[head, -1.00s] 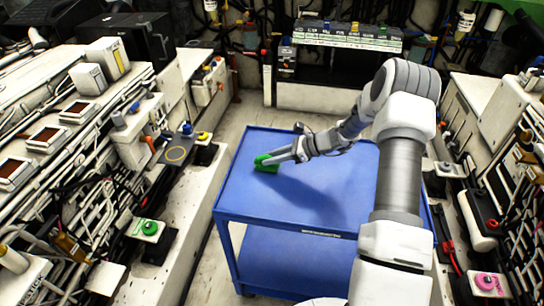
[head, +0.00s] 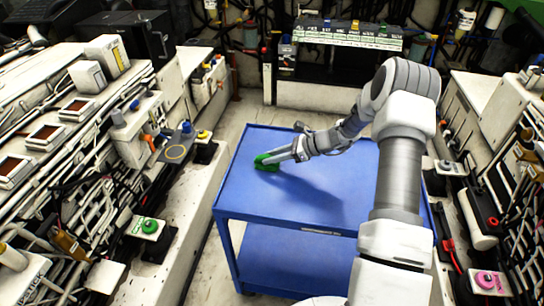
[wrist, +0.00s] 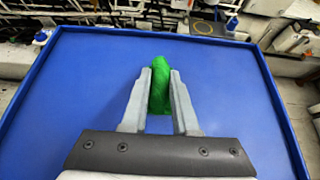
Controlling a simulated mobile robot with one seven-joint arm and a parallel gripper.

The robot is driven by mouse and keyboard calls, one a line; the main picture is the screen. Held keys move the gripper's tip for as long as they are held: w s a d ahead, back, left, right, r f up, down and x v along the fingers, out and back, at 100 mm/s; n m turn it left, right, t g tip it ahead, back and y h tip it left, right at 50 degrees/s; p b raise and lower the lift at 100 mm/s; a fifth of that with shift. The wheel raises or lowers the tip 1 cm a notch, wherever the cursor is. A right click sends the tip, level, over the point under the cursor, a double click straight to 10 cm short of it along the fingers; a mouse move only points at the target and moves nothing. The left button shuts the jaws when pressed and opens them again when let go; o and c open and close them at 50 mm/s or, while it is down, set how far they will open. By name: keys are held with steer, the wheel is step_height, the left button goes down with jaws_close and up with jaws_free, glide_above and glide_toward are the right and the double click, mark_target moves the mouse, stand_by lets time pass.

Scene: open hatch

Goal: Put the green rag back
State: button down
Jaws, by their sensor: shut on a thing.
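The green rag (head: 264,162) is at the left part of the blue cart's top (head: 300,205). My gripper (head: 270,160) reaches it from the right and is shut on it. In the wrist view the rag (wrist: 160,88) is a narrow green bunch between the two grey fingers of my gripper (wrist: 160,92), sticking out past their tips. The cart top (wrist: 70,100) lies beneath it. I cannot tell whether the rag touches the cart top.
The cart has a raised rim and a lower shelf (head: 290,262). Cluttered white machinery (head: 60,150) stands on the left, with more on the right (head: 490,120). A rack with coloured items (head: 348,34) is at the back. Most of the cart top is bare.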

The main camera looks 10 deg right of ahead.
steer(key=c, duration=0.6)
jaws_free()
